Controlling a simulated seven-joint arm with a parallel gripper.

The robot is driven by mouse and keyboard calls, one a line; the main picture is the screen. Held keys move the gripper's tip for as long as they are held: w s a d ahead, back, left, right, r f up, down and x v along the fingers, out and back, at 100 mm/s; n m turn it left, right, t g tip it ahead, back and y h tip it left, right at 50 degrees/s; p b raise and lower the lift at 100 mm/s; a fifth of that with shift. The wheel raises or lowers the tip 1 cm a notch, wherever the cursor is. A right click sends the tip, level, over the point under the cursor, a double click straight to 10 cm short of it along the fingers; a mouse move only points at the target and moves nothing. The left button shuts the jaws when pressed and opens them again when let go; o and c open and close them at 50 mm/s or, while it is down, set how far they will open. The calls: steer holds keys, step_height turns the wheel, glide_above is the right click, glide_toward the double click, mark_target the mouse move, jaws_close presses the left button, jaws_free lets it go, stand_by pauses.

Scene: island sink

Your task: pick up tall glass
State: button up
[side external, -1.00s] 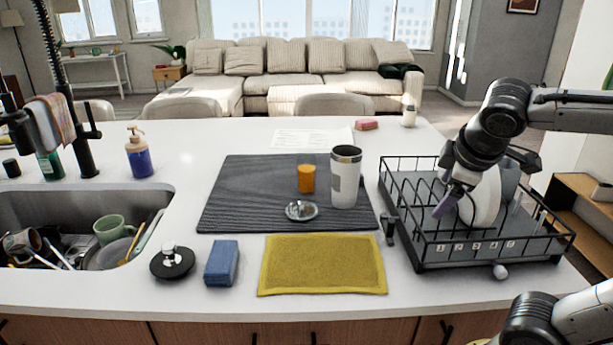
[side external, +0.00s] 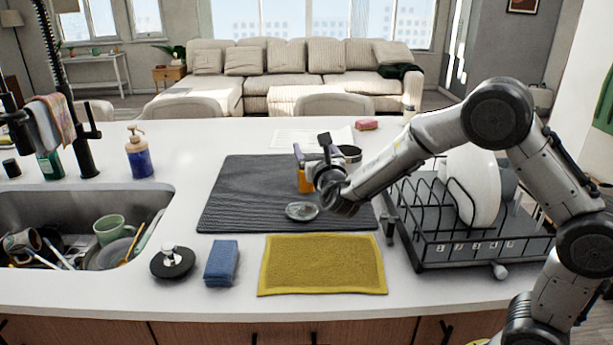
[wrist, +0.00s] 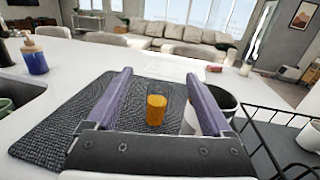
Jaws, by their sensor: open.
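My gripper (wrist: 160,72) is open and empty, with purple fingers; in the side view the gripper (side external: 312,153) is over the mat, by the tumbler.
A small round lid (side external: 302,211) lies on the mat. A black dish rack (side external: 470,253) with a plate (side external: 476,190) stands to the right. A yellow cloth (side external: 321,265), blue sponge (side external: 221,263) and sink (side external: 60,210) are in front and left.

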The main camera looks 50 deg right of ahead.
step_height(320, 180, down, 14)
steer(key=shift+s+d+r, duration=0.1)
steer(key=shift+s+r, duration=0.05)
steer(key=shift+r, duration=0.1)
steer(key=shift+d+f, duration=0.1)
steer(key=shift+f, duration=0.2)
steer(key=x, duration=0.8)
steer(key=shift+d, duration=0.1)
steer(key=shift+f+x, duration=0.15)
steer(key=shift+x, duration=1.25)
steer(key=shift+f+x, duration=0.1)
steer(key=shift+x, duration=1.3)
steer(key=shift+s+d, duration=0.1)
steer(key=shift+d, duration=0.05)
steer(key=c, duration=1.3)
steer(key=shift+r, duration=0.2)
